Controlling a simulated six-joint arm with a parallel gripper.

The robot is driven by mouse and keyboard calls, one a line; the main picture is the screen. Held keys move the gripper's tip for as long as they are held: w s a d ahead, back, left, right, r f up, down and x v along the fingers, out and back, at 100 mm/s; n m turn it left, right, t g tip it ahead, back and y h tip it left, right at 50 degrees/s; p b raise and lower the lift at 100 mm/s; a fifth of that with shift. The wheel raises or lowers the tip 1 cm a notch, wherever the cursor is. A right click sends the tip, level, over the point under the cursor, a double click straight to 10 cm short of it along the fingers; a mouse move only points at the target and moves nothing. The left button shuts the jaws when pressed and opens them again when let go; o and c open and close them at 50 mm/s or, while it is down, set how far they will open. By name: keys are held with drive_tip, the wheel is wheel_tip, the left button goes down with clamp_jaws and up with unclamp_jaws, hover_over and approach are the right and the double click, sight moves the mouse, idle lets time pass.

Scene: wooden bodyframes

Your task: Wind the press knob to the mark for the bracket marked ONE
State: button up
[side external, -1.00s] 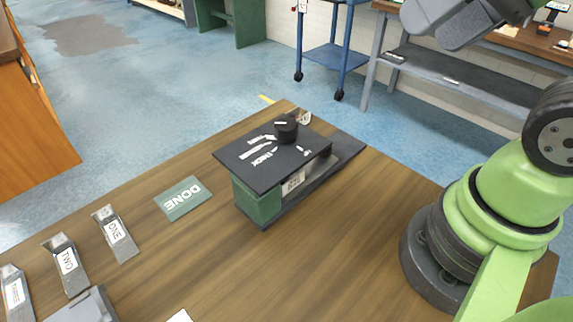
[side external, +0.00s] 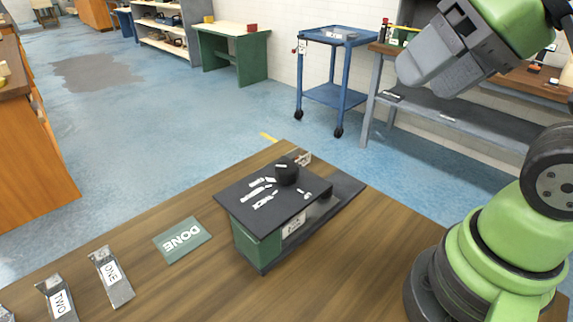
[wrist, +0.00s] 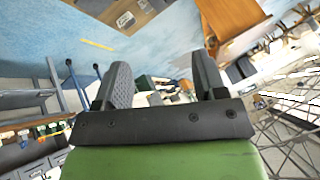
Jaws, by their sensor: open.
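The press knob (side external: 287,172) is a black round knob with a white line on top. It stands on the press's dark top plate (side external: 245,210), which carries several white labels too small to read. The press has a green body (side external: 256,246) and sits on the wooden table. The bracket marked ONE (side external: 112,276) is a grey metal piece at the lower left. My gripper (side external: 425,78) is high at the upper right, well away from the knob. In the wrist view my gripper (wrist: 162,85) has its fingers apart with nothing between them.
A green DONE mat (side external: 182,240) lies between the brackets and the press. The bracket marked TWO (side external: 58,300) is at the lower left edge. Bare wood (side external: 330,265) surrounds the press. A blue cart (side external: 335,92) and grey bench stand behind the table.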

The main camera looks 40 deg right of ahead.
idle(0.3)
drive_tip(key=n+g+h, duration=0.2)
drive_tip(key=n+g, duration=0.1)
drive_tip(key=g, duration=0.4)
approach(287, 166)
drive_tip(key=shift+w+f, duration=0.1)
drive_tip(key=shift+f, duration=0.55)
wheel_tip(287, 166, down, 9)
drive_tip(key=shift+c, duration=0.5)
